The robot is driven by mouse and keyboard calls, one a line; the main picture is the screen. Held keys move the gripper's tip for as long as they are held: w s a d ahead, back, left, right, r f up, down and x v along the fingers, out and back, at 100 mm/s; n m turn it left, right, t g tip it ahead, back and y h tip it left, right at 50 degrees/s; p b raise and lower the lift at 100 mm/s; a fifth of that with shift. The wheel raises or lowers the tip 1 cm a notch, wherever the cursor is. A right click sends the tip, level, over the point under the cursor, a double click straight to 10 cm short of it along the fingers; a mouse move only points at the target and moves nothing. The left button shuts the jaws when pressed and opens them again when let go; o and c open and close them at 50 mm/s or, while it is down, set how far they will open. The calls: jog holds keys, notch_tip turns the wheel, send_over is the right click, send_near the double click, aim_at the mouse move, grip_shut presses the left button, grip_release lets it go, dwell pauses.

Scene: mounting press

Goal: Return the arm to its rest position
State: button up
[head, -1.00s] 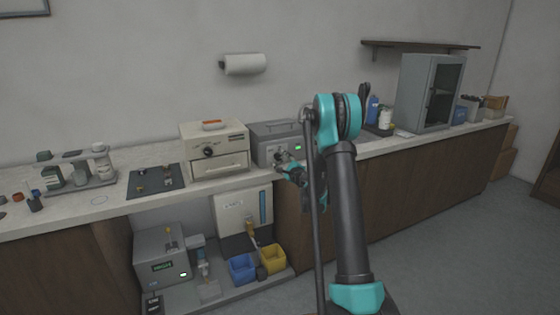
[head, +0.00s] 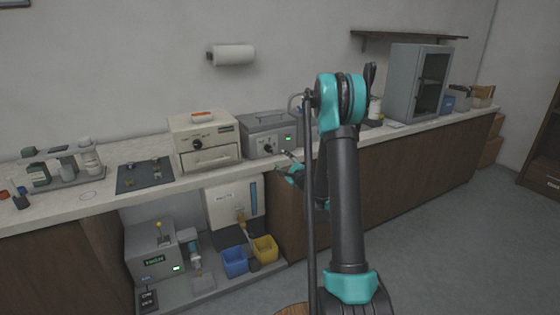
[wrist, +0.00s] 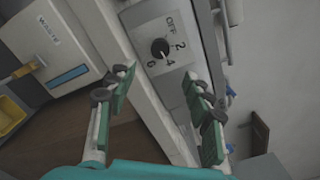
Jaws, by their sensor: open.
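My gripper (wrist: 160,105) is open and empty in the wrist view, its green-padded fingers spread wide. Between and beyond the fingertips is a black dial knob (wrist: 160,48) on a grey panel marked OFF, 2, 4 and 6; fingers and knob look apart. In the head view my arm rises in front of the counter, its upper joint hiding part of the counter. My gripper is small there, near the front of the grey box (head: 268,135) with a green display, and is partly hidden behind my arm.
A cream drawer unit (head: 205,145) stands left of the grey box on the counter. A grey cabinet (head: 405,85) stands right. The floor at right is clear.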

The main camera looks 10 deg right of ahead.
jog(key=s+a+r+n+g, duration=0.1)
jog(key=s+a+n+g, duration=0.3)
jog(key=s+n, duration=0.45)
jog(key=s+a+n+g, duration=0.3)
jog(key=s+a+n, duration=0.2)
jog(key=s, duration=0.6)
jog(key=s+d+f+n+g+h, duration=0.2)
jog(key=s+d, duration=0.1)
jog(key=s, duration=0.5)
jog(key=s+d+f+n+g+h, duration=0.1)
jog(key=s+d+f+n+g, duration=0.1)
jog(key=s, duration=0.6)
jog(key=s+d+f+n+g+h, duration=0.2)
jog(key=s+d+f+n, duration=0.2)
jog(key=s, duration=0.5)
jog(key=shift+d+h, duration=0.25)
jog(key=shift+h, duration=0.05)
dwell(3.2)
